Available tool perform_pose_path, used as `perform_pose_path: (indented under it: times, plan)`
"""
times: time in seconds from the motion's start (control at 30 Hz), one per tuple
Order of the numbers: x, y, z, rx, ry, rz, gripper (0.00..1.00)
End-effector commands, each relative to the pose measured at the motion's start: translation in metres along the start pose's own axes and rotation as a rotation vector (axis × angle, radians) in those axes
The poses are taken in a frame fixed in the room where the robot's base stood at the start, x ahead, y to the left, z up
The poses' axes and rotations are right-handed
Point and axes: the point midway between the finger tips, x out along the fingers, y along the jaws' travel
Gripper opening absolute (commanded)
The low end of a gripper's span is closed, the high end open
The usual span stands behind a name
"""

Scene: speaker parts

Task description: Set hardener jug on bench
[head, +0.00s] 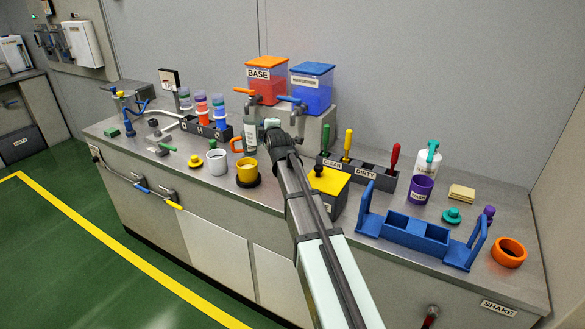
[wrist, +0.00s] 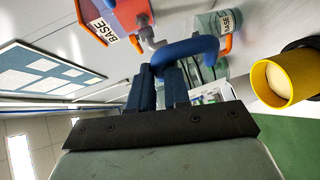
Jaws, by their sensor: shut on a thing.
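My gripper (wrist: 165,75) is shut on the blue handle of the hardener jug (wrist: 187,50) in the wrist view. The jug's body is mostly hidden behind the handle and fingers, and its label does not show. In the head view my arm covers the held jug, so I cannot tell whether its base touches the bench (head: 465,275). The clear base jug with an orange handle (head: 250,133) stands just left of my gripper (head: 271,125). It also shows in the wrist view (wrist: 222,20), beyond the blue handle.
The red base tank (head: 267,82) and blue hardener tank (head: 312,88) stand behind on a raised block, with taps in front. A yellow cup (head: 247,172), yellow-topped box (head: 328,182) and tool rack (head: 357,172) crowd the area. Some bench lies bare at the front right.

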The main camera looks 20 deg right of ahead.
Motion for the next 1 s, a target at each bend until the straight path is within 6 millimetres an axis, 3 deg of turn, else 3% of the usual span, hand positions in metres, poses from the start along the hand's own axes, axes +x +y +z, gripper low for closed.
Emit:
perform_pose_path:
  times: [0.03, 0.2, 0.63, 1.0]
  plan:
    - [-0.021, -0.001, 0.008, 0.002, 0.002, 0.002, 0.0]
    - [-0.057, -0.001, 0.024, -0.001, 0.011, 0.001, 0.0]
    - [-0.121, -0.006, 0.047, -0.004, 0.014, 0.002, 0.0]
    - [-0.116, -0.036, 0.035, 0.002, -0.011, 0.0, 0.0]
